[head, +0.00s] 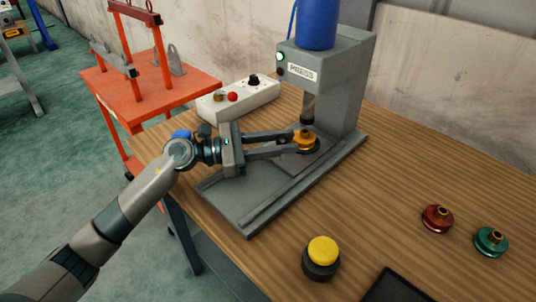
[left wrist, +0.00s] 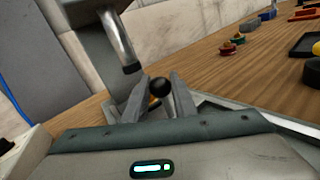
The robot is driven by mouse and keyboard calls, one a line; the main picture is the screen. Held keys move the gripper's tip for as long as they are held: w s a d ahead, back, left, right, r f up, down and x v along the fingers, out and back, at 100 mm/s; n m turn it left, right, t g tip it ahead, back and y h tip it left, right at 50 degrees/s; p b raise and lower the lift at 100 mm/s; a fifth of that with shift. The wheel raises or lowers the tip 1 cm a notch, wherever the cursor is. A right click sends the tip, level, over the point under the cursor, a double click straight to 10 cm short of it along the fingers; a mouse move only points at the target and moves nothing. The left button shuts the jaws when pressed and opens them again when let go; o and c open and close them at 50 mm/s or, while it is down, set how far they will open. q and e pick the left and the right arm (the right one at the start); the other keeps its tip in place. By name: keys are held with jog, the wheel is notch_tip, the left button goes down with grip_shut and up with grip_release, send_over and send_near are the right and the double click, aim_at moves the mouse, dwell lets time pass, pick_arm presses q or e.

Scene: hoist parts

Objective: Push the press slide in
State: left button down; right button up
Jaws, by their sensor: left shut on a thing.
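The grey press (head: 338,85) stands on the wooden table, with its ram (head: 308,107) above the base. The press slide (head: 287,163) is a flat grey plate on the base, and an orange-yellow hub part (head: 306,142) sits at its inner end, close to the ram. My left gripper (head: 292,147) reaches low over the slide from the left. In the left wrist view its fingers (left wrist: 158,98) are shut on a round black knob (left wrist: 160,87), with the ram (left wrist: 118,42) just beyond. The fingers hide the knob in the head view. My right gripper is not in view.
A white control box (head: 238,98) with knobs stands left of the press. A yellow-topped button (head: 322,252), a red hub (head: 437,218), a green hub (head: 490,241) and a black tray (head: 396,288) are on the table. An orange cart (head: 150,88) stands behind left.

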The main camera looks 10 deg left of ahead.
pick_arm(q)
jog(key=shift+w+d, duration=0.15)
jog(key=shift+w, duration=0.1)
jog(key=shift+r, duration=0.15)
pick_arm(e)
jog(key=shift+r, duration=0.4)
pick_arm(q)
jog(key=c, duration=1.7)
grip_release()
jog(key=shift+o, duration=1.2)
jog(key=shift+w+d, duration=0.15)
jog(key=shift+d, duration=0.05)
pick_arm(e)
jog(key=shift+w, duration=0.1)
pick_arm(q)
jog(key=shift+a, duration=0.2)
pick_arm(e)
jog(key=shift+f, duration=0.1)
